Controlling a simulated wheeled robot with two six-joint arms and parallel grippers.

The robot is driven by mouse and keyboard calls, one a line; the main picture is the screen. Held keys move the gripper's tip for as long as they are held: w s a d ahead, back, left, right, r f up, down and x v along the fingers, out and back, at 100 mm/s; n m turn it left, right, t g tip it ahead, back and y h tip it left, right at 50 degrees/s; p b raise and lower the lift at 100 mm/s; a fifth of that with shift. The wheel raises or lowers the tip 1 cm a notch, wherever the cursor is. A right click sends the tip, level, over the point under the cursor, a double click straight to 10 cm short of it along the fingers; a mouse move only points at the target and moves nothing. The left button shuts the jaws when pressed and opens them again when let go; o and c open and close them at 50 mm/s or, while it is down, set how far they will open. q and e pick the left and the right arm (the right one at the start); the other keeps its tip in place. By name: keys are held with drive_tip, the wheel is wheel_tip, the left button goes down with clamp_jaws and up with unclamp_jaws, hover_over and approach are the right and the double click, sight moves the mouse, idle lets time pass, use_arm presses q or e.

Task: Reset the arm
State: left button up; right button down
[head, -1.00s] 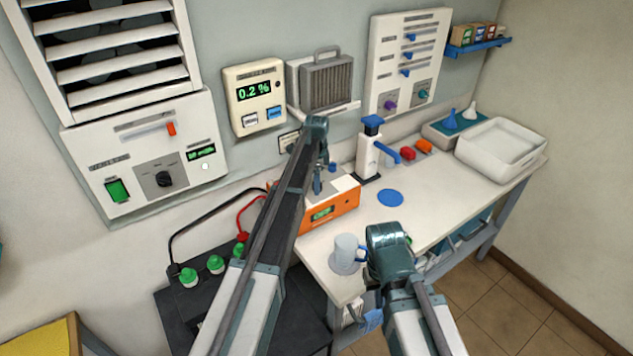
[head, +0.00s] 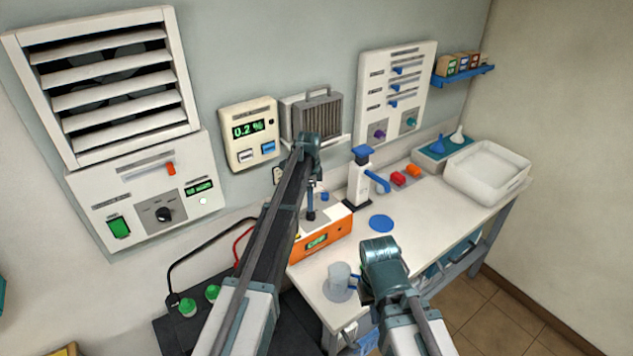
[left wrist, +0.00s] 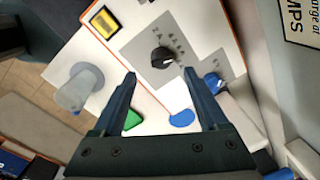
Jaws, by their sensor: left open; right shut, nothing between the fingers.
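My left arm reaches from the bottom of the head view over the orange-and-white charger box (head: 322,245). My left gripper (head: 311,206) points down just above the charger's top. In the left wrist view the left gripper (left wrist: 160,75) is open with nothing between its fingers. The charger's black dial (left wrist: 163,58) shows beyond the fingertips, apart from them as far as I can see. My right gripper (head: 380,265) is near the front of the bench, right of the grey mug (head: 340,277). It is shut and empty; its fingertips are mostly hidden by its own wrist.
The white bench (head: 415,225) carries a blue disc (head: 381,223), a white stand with a blue top (head: 360,180), red and orange blocks and a white tray (head: 487,172). Wall panels stand behind. A black battery with green caps (head: 187,308) is at lower left.

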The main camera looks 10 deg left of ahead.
use_arm(q)
drive_tip(key=s+d+f+n+b, duration=0.2)
drive_tip(key=s+d+n, duration=0.1)
drive_tip(key=s, duration=1)
drive_tip(key=s+d+f+n+b, duration=0.3)
drive_tip(key=s+d+n, duration=0.1)
drive_tip(key=s, duration=0.9)
drive_tip(key=s+d+f+n+y+b, duration=0.1)
drive_tip(key=s+d+f+n+b, duration=0.2)
drive_tip(key=s, duration=1)
drive_tip(key=shift+d+f+n+g, duration=0.2)
drive_tip(key=shift+d+n+g, duration=0.2)
drive_tip(key=shift+d+n, duration=0.35)
